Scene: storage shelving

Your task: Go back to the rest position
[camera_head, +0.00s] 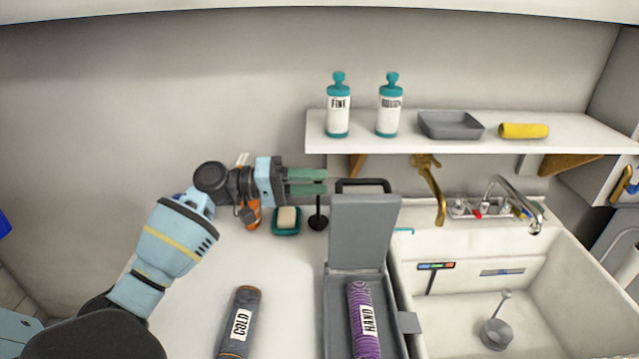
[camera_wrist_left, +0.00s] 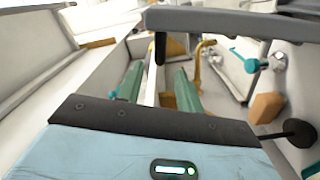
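My left gripper (camera_head: 327,181) is above the counter, left of the open grey case lid (camera_head: 362,232), with its green fingers pointing right. In the left wrist view the fingers (camera_wrist_left: 158,84) stand apart with a gap and nothing visibly held between them. The grey case (camera_head: 327,310) stands open on the counter with a purple roll labelled HAND (camera_head: 358,305) in it. My right gripper is not in either view.
A soap dish (camera_head: 287,232) with soap sits below the left gripper. The shelf (camera_head: 460,146) holds two bottles, a grey tray (camera_head: 450,125) and a yellow roll (camera_head: 523,131). A sink (camera_head: 560,285) is at right.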

